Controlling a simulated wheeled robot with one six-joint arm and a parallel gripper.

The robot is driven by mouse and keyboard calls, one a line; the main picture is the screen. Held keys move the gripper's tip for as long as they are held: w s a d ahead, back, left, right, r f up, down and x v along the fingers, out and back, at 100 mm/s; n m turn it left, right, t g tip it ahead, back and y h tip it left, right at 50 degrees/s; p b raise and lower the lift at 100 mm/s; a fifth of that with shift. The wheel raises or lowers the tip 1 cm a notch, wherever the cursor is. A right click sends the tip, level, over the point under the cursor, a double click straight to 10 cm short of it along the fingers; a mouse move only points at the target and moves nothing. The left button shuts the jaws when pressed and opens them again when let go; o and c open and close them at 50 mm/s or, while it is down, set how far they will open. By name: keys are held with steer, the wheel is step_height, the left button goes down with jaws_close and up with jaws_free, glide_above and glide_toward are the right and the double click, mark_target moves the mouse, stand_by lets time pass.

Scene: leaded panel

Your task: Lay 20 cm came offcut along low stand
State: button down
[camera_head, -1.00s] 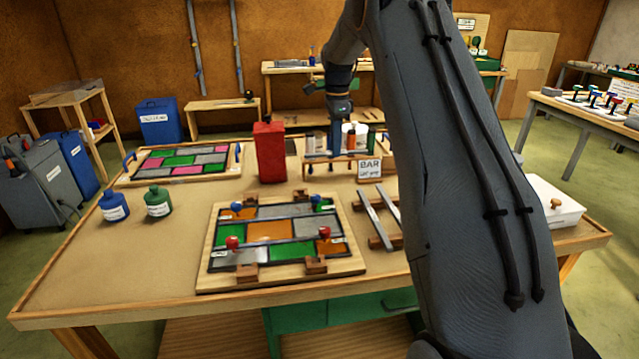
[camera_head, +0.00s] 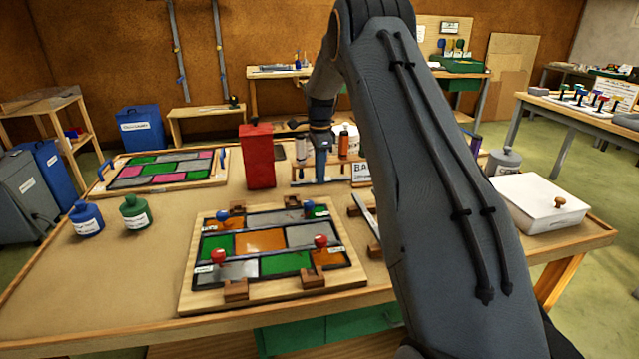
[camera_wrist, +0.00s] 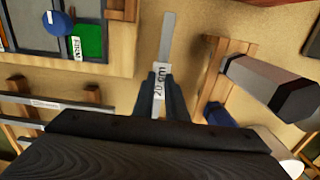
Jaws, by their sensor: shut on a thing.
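My gripper (camera_wrist: 160,82) is shut on the 20 cm came offcut (camera_wrist: 168,38), a thin grey strip with a "20 cm" label between the fingers. The strip points away from my gripper in the wrist view, over the brown tabletop. In the head view my gripper (camera_head: 321,172) is in front of the small bottle rack, and the strip cannot be made out. A low stand of wooden bearers with grey strips across it (camera_head: 362,210) is partly hidden behind my arm; it appears at lower left in the wrist view (camera_wrist: 94,95).
The leaded panel on its board (camera_head: 185,300) lies left of the low stand. A red can (camera_head: 257,158), the bottle rack (camera_head: 300,172), green bottle (camera_head: 135,213) and blue bottle (camera_head: 86,220) stand around. A white lidded box (camera_head: 540,208) is at right. The table's front left is clear.

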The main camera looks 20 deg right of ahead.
steer(key=shift+f+p, duration=0.55)
steer(key=shift+f, duration=1.4)
steer(key=c, duration=1.8)
jaws_free()
steer(key=shift+f, duration=0.15)
steer(key=shift+o, duration=0.2)
